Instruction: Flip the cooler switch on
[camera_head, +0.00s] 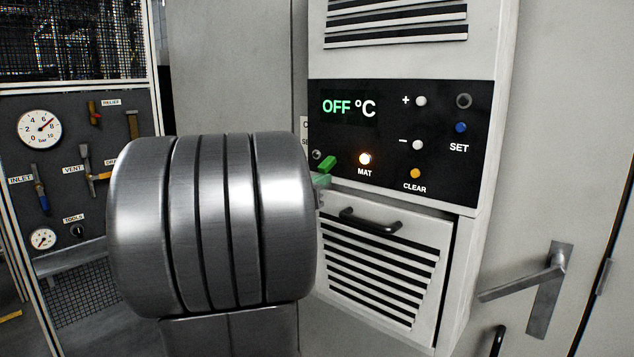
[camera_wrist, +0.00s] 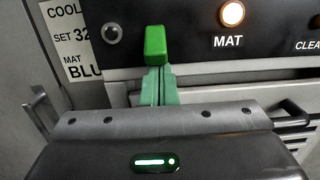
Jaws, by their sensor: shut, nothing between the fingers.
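A bright green switch lever (camera_head: 327,164) sticks out at the panel's lower left. It also shows at upper centre in the wrist view (camera_wrist: 155,43). My gripper (camera_head: 322,181) is shut and empty. In the wrist view its teal fingers (camera_wrist: 159,74) stand together just below the green lever, overlapping its lower end. I cannot tell whether they touch it. My arm hides what lies left of the switch in the head view.
A lit MAT lamp (camera_head: 364,158) and several buttons are right of the switch. Below the panel is a louvred flap with a black handle (camera_head: 370,222). A door handle (camera_head: 545,285) is at far right, and a gauge board (camera_head: 75,130) at left.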

